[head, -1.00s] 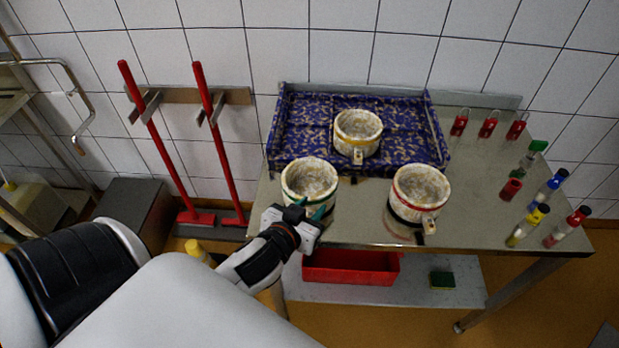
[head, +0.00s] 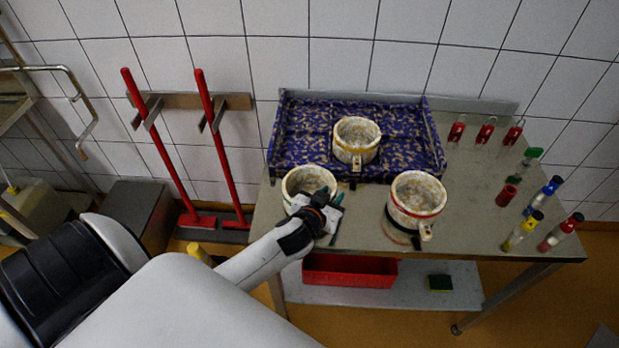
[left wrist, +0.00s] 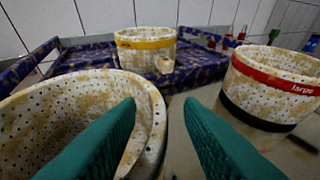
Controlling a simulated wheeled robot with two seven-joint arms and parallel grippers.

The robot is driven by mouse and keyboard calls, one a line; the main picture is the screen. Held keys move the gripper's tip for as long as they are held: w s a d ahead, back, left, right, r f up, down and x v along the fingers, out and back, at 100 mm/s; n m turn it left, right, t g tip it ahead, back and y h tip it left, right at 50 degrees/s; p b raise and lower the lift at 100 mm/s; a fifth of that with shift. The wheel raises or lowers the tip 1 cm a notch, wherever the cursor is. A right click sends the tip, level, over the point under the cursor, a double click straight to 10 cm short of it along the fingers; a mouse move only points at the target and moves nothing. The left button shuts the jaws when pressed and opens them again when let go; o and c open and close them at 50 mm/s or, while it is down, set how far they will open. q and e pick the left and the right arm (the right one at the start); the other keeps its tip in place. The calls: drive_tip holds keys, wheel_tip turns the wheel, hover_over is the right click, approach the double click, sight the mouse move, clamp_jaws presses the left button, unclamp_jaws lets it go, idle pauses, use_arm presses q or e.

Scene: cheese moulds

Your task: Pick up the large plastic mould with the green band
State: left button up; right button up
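The mould with the green band (head: 306,178) is the left white perforated pot near the table's front edge. Its green band shows in the earlier head view but is mostly hidden by my gripper now. In the left wrist view this mould (left wrist: 55,112) fills the left side. My left gripper (head: 328,199) is at its front right side. The green fingers stand apart (left wrist: 160,101); the left one overlaps the mould's opening and the right one is outside its rim. I cannot tell whether they touch it. My right gripper is not in view.
A mould with a yellow band (head: 356,141) stands on the blue patterned tray (head: 300,135). Several small bottles and red clips are farther right. A red bin (head: 350,271) sits below.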

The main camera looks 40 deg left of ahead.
use_arm(q)
drive_tip(key=shift+c, duration=0.3)
clamp_jaws()
wheel_tip(320, 180, up, 10)
idle(0.4)
